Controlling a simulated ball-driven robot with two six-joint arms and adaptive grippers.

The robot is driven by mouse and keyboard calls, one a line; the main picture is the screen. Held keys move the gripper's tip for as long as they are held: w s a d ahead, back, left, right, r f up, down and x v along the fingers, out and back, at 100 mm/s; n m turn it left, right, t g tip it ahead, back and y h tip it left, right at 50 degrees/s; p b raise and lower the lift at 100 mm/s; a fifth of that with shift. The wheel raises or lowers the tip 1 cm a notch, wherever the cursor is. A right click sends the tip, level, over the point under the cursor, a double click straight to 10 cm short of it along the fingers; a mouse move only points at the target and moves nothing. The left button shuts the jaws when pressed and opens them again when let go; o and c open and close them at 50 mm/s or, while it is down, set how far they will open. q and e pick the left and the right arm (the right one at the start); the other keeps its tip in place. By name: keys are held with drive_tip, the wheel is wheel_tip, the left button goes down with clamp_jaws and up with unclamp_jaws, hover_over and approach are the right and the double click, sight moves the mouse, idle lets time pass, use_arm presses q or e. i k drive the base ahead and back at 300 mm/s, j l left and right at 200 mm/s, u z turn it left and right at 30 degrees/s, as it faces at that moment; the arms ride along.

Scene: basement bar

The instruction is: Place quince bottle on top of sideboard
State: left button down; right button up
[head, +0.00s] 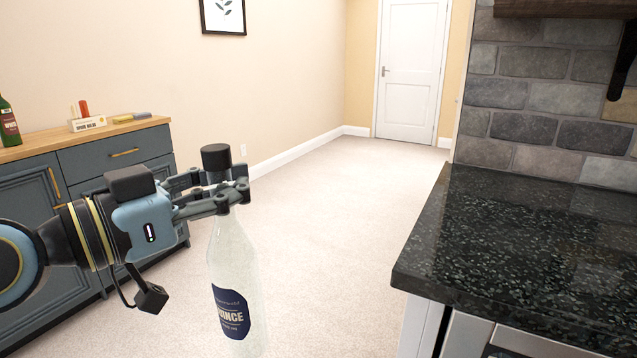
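The quince bottle (232,270) is clear to whitish with a dark blue label reading "QUINCE" and a black cap. My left gripper (238,194) is shut around its neck, just below the cap. The bottle hangs nearly upright in front of the carpeted floor, and its base is at the lower part of the picture. The sideboard (112,156) stands at the left, dark blue-grey with a wooden top (72,133) and brass handles. My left arm hides part of its front. My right gripper is not in view.
A black granite counter (520,250) fills the right. Open carpet (330,230) lies between, with a white door (411,70) behind.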

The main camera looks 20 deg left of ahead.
sight(53, 137)
drive_tip(key=i+j+u, duration=0.3)
drive_tip(key=j, duration=0.15)
drive_tip(key=i+j+u, duration=0.15)
drive_tip(key=j+u, duration=0.15)
drive_tip(key=j, duration=0.15)
drive_tip(key=i+j+u, duration=0.45)
drive_tip(key=i, duration=0.4)
drive_tip(key=i+j+u, duration=0.15)
drive_tip(key=i, duration=0.45)
drive_tip(key=i+l+u, duration=0.2)
drive_tip(key=i, duration=0.3)
drive_tip(key=i+l+u, duration=0.2)
drive_tip(key=i, duration=0.3)
drive_tip(key=i+l+u, duration=0.2)
drive_tip(key=i, duration=0.3)
drive_tip(key=l, duration=0.1)
